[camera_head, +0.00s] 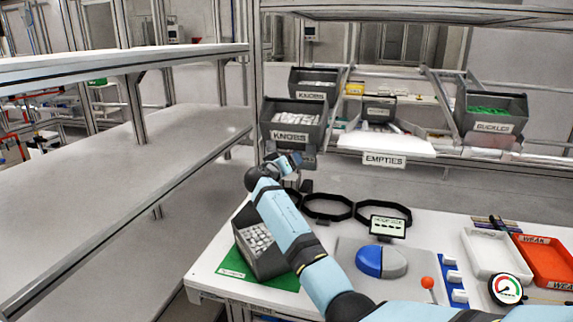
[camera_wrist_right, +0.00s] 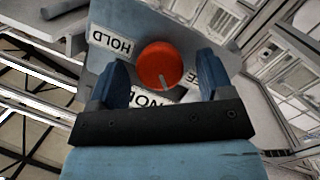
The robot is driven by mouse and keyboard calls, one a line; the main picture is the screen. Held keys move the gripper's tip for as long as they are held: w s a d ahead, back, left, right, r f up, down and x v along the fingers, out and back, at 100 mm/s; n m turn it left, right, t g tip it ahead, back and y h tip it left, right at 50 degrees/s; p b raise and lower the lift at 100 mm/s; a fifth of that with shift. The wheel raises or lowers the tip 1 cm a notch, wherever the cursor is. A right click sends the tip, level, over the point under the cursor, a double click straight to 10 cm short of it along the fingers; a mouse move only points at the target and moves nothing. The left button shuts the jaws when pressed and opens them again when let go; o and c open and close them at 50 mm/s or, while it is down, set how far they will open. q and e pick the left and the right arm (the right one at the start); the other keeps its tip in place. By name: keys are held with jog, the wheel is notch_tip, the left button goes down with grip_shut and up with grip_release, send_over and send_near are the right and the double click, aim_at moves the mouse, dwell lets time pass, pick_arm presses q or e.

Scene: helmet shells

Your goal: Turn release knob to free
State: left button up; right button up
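The release knob (camera_wrist_right: 160,65) is a round orange-red dial on a blue-grey panel (camera_wrist_right: 185,22) in the right wrist view. Its pale pointer line points toward the bottom of that picture. A HOLD label (camera_wrist_right: 112,41) is at its upper left; a label ending in E is partly hidden behind the right finger, and another label below is partly covered. My right gripper (camera_wrist_right: 162,78) is open, one blue finger on each side of the knob, with visible gaps. In the head view my right gripper (camera_head: 288,160) is near the bins; the knob cannot be made out there. My left gripper is not in view.
KNOBS bins (camera_head: 290,136) stand behind the gripper. Below the arm are a grey bin (camera_head: 262,262) of white parts and black rings (camera_head: 327,207). A blue-grey dome (camera_head: 381,261), white tray (camera_head: 494,253), orange tray (camera_head: 546,262) and gauge (camera_head: 506,289) occupy the table's right.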

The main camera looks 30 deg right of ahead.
jog(key=shift+a, duration=0.1)
jog(key=v, duration=1.3)
jog(key=shift+s+a, duration=0.2)
jog(key=shift+a, duration=0.1)
